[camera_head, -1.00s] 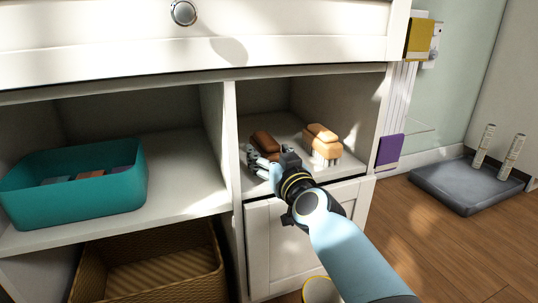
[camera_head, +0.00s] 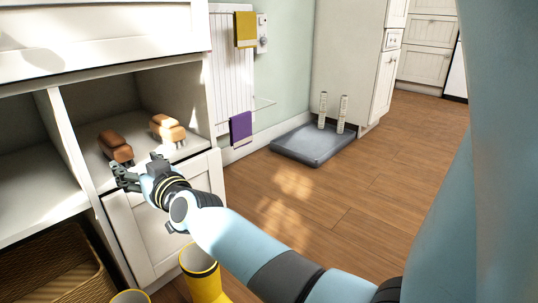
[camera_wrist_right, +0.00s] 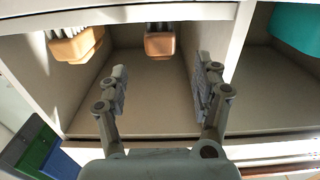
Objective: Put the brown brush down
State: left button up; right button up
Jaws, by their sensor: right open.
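The brown brush (camera_head: 115,146) stands on the right-hand shelf compartment of the white cabinet, bristles down. In the right wrist view, the brown brush (camera_wrist_right: 160,42) shows beyond the fingers, near the top middle, apart from them. My right gripper (camera_head: 138,168) is at the compartment's front edge, just in front of the brush. Its fingers are spread and nothing is between them, as the right wrist view (camera_wrist_right: 162,72) also shows. My left gripper is out of view.
A lighter orange brush (camera_head: 167,128) stands right of the brown one. Yellow boots (camera_head: 202,275) stand on the floor below. A wicker basket (camera_head: 60,262) sits lower left. A grey tray (camera_head: 312,148) lies on the floor. A teal bin (camera_wrist_right: 297,28) shows in the wrist view. The wooden floor right is clear.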

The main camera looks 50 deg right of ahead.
jog(key=s+d+f+g, duration=0.1)
jog(key=s+f, duration=0.3)
jog(key=s, duration=0.4)
jog(key=s+f+g, duration=0.2)
jog(key=s+f, duration=0.2)
jog(key=s, duration=0.3)
jog(key=s+d+f+g, duration=0.1)
jog(key=s+f, duration=0.3)
jog(key=s, duration=0.4)
jog(key=s+n+g, duration=0.1)
jog(key=s+g, duration=0.2)
jog(key=s, duration=1.4)
jog(key=shift+s+d+f+g, duration=0.15)
jog(key=shift+s+d+g, duration=0.2)
jog(key=shift+d, duration=0.1)
